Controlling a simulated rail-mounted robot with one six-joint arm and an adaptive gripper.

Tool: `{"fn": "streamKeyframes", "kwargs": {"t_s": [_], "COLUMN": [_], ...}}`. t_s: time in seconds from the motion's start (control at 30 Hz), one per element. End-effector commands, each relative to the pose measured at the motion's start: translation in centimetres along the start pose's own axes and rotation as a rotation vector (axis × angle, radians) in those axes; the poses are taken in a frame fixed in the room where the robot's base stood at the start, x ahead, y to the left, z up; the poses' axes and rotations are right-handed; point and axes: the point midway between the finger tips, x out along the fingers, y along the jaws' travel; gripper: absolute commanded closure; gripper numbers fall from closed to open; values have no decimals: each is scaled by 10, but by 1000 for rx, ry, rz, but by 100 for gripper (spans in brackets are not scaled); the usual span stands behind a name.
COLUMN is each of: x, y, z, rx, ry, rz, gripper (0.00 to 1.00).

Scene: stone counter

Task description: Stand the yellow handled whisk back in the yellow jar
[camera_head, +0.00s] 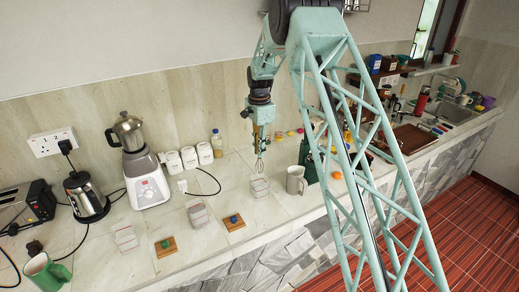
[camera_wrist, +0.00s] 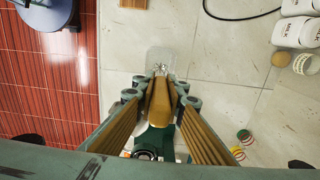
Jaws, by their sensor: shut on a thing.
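My gripper (camera_head: 262,132) hangs over the counter in the head view, fingers pointing down. In the wrist view my gripper (camera_wrist: 159,97) is shut on the yellow handle of the whisk (camera_wrist: 159,105). The whisk's wire end (camera_head: 259,164) points down in the head view, just above a pale box-like item (camera_head: 259,188); I cannot tell whether they touch. I cannot make out the yellow jar for certain; my arm's lattice covers part of the counter to the right.
A grey mug (camera_head: 295,180) stands right of the whisk. White canisters (camera_head: 189,158) and a blender (camera_head: 148,182) stand to the left. A small bottle (camera_head: 217,143) is by the wall. Pale box-like items and wooden blocks (camera_head: 166,247) lie along the front.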

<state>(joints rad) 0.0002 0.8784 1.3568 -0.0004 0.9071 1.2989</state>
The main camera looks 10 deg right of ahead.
Motion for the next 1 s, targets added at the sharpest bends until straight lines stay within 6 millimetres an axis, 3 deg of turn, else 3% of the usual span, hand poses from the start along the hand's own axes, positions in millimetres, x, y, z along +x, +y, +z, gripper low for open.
{"fn": "streamKeyframes", "kwargs": {"t_s": [1.0], "x": [50], "y": [0], "z": [0], "rx": [0], "ry": [0], "rz": [1], "gripper": [100]}}
